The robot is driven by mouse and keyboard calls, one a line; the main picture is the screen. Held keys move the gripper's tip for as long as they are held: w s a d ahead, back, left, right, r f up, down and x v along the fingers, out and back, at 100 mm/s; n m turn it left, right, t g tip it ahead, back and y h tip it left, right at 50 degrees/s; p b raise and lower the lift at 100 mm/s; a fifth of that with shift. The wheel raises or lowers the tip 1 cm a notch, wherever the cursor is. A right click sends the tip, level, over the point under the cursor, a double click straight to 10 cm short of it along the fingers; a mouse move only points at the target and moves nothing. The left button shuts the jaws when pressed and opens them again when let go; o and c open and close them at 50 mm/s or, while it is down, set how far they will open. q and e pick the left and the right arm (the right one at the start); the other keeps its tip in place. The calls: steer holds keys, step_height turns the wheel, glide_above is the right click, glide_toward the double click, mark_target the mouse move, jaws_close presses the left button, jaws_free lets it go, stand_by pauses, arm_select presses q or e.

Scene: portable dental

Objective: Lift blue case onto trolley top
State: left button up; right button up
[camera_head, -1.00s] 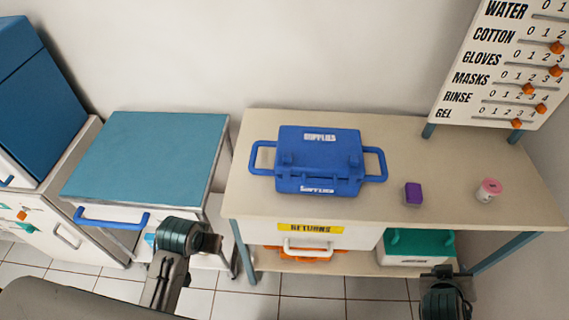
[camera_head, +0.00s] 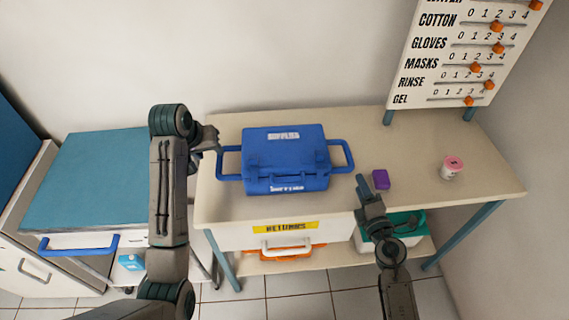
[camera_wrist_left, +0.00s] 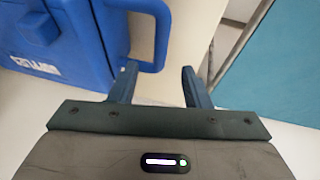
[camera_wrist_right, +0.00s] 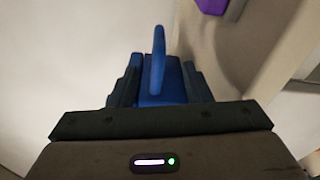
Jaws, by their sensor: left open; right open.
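The blue case (camera_head: 285,160) sits upright on the beige table (camera_head: 420,145), with a loop handle on each side. The trolley (camera_head: 85,175) with a teal top stands left of the table, its top bare where visible. My left gripper (camera_head: 213,140) is open by the case's left handle. In the left wrist view, that handle (camera_wrist_left: 155,45) lies just ahead of the left finger, not between the fingers. My right gripper (camera_head: 366,185) is open below and right of the right handle. In the right wrist view, the case (camera_wrist_right: 160,85) and handle show ahead between the fingers.
A purple block (camera_head: 381,179) lies close to my right gripper. A pink-lidded jar (camera_head: 452,168) stands further right. A counter board (camera_head: 465,50) stands at the table's back right. My left arm partly hides the trolley's right side.

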mark_target(218, 160)
steer(key=shift+w+a+r, duration=0.1)
steer(key=shift+w, duration=0.4)
arm_select(q)
steer(key=x, duration=1.1)
steer(key=shift+a, duration=0.1)
arm_select(e)
steer(key=w, duration=0.3)
steer(key=w+a, duration=0.1)
steer(key=w, duration=0.2)
steer(key=w+a, duration=0.1)
steer(key=w, duration=0.2)
steer(key=shift+w, duration=0.3)
steer(key=shift+d, duration=0.1)
arm_select(q)
steer(key=shift+r, duration=0.1)
jaws_close()
arm_select(e)
jaws_close()
steer(key=shift+f, duration=0.2)
steer(key=shift+r, duration=0.1)
